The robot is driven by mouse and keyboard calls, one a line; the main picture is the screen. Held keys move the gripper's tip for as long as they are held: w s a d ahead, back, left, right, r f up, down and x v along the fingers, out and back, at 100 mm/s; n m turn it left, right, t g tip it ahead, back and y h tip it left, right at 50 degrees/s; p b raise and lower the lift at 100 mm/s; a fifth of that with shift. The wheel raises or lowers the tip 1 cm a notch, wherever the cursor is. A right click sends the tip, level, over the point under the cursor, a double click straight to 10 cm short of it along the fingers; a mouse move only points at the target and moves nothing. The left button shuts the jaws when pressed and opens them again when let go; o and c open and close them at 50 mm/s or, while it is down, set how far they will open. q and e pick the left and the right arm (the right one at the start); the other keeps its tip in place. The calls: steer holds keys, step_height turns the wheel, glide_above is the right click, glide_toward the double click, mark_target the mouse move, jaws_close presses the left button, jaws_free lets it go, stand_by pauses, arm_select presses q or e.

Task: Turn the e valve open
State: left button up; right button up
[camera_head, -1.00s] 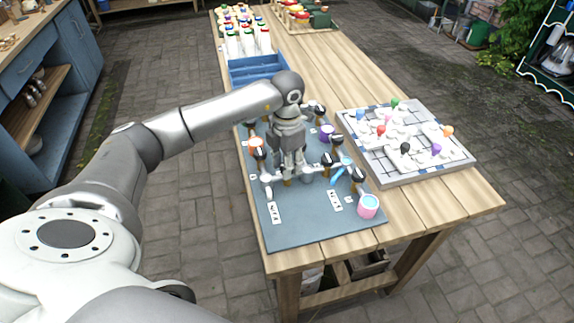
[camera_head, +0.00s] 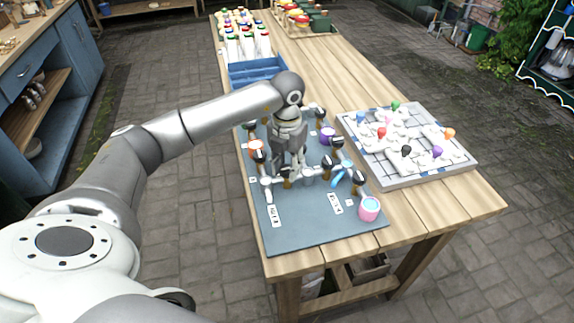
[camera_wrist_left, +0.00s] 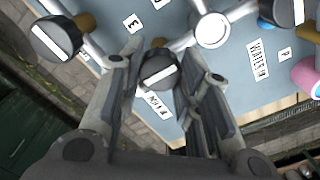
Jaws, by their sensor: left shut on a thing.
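My left gripper (camera_head: 288,170) reaches down onto the pipe-and-valve board (camera_head: 290,238) in the head view. In the left wrist view its two fingers (camera_wrist_left: 160,62) stand on either side of a black valve handle with a white stripe (camera_wrist_left: 158,74) and are shut on it. A small label that looks like an upturned E (camera_wrist_left: 133,23) lies just beyond this handle. The brown valve stem (camera_wrist_left: 157,44) shows a little behind the handle. In the head view the gripper hides most of the held handle. My right gripper is not in view.
Other black handles (camera_wrist_left: 57,38) stand close by on white pipes. A grey tray with coloured knobs (camera_head: 408,140) lies to the right, and a blue crate (camera_head: 256,70) stands behind.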

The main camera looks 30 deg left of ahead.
mark_target(287, 169)
arm_select(q)
steer(key=o, duration=1.1)
steer(key=shift+c, duration=0.2)
step_height(287, 169, up, 12)
stand_by(0.4)
